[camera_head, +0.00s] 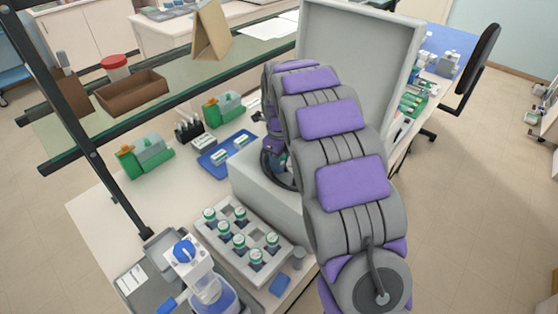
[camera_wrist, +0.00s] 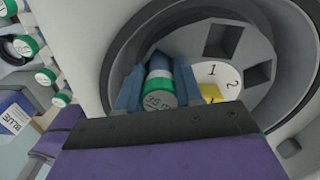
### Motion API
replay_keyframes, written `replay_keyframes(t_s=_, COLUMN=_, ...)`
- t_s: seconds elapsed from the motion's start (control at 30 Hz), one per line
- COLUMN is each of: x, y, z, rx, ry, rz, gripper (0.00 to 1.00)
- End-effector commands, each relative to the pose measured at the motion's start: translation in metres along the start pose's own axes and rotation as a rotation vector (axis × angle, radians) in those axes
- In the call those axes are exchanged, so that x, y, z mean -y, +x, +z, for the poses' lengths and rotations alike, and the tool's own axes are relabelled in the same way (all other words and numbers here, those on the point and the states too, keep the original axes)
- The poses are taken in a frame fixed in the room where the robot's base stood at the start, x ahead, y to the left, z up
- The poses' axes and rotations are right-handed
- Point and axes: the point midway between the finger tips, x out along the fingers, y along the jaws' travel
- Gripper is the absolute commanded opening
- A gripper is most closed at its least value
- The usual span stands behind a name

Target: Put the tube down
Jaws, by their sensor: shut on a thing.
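A tube (camera_wrist: 159,97) with a green-ringed, pale cap marked with writing is between the two blue fingers of my gripper (camera_wrist: 157,76) in the wrist view. The gripper is shut on it. Both are over the grey rotor (camera_wrist: 262,45) inside the round bowl of a centrifuge. The rotor has square slots, a white numbered disc (camera_wrist: 219,76) showing 1 and 2, and a yellow piece (camera_wrist: 211,93). The tube's lower end is hidden, so I cannot tell whether it sits in a slot. In the head view my arm covers much of the centrifuge (camera_head: 262,193), and the tube is hidden.
The centrifuge's grey lid (camera_head: 365,50) stands open behind my arm. A grey rack (camera_head: 222,247) with several green-ringed tubes is in front of the centrifuge. A blue-and-white device (camera_head: 207,287) stands near the front. A shelf (camera_head: 182,85) overhangs the back left.

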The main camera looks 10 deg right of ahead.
Motion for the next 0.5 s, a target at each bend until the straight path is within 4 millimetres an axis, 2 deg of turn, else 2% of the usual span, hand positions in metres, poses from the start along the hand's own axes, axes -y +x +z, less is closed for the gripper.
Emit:
replay_keyframes(t_s=0.47, x=0.0007, y=0.0047, z=0.0007, rx=0.004, ry=0.000, rz=-0.003, gripper=0.06)
replay_keyframes(t_s=0.5, x=0.0008, y=0.0053, z=0.0008, rx=0.004, ry=0.000, rz=-0.004, gripper=0.36)
